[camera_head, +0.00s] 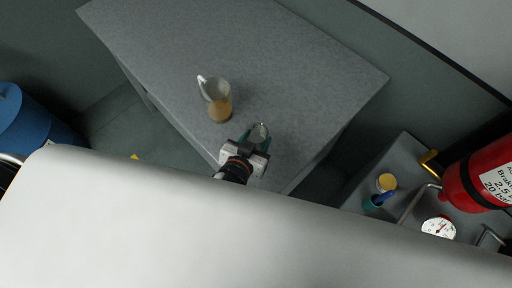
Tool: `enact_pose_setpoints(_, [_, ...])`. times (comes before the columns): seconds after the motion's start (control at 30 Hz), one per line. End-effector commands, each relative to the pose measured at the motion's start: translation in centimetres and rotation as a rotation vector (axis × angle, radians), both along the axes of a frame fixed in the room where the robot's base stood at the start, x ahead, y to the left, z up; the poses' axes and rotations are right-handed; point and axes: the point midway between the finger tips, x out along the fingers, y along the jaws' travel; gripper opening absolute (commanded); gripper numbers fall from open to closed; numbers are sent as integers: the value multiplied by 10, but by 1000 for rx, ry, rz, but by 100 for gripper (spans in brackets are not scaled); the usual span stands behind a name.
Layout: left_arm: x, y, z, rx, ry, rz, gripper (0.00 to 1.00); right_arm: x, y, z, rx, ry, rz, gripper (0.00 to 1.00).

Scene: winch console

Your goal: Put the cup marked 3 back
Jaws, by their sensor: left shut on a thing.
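My left gripper (257,138) is at the near edge of the grey table, with its teal fingers shut on a small, pale, round-rimmed thing (260,131). This looks like a cup, but the fingers and its small size hide most of it, and no number can be read. A see-through jug-like vessel (219,103) with a handle and a brownish lower part stands on the grey table (300,85), up and left of the gripper, apart from it. No mark 3 shows on it. My right gripper is not in view.
A grey console (406,163) at the right bears a yellow-topped item (386,182), a teal holder (371,204) and a dial gauge (438,227). A red cylinder (480,177) is at the right edge. A blue drum (32,125) stands left. Most of the table is clear.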

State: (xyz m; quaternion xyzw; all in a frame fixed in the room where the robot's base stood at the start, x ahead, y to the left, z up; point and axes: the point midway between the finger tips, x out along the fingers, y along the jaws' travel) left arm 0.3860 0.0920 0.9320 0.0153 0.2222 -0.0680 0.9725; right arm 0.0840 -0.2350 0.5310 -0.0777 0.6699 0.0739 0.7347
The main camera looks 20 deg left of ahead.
Motion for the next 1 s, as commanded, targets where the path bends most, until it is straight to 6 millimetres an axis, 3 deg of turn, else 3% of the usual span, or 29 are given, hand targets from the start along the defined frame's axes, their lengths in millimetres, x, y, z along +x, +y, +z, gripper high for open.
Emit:
enact_pose_setpoints(0.37, [0,0,-46,-2,0,1,19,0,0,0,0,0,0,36])
enact_pose_setpoints(0.8, [0,0,-54,-2,-1,0,19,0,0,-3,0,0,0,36])
enact_pose_setpoints(0.83, [0,0,-52,-2,-2,0,52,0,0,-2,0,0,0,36])
enact_pose_setpoints(0.93, [0,0,-52,-2,-1,0,69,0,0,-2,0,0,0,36])
enact_pose_setpoints(1.0, [0,0,-52,-1,-1,0,69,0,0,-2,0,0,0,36])
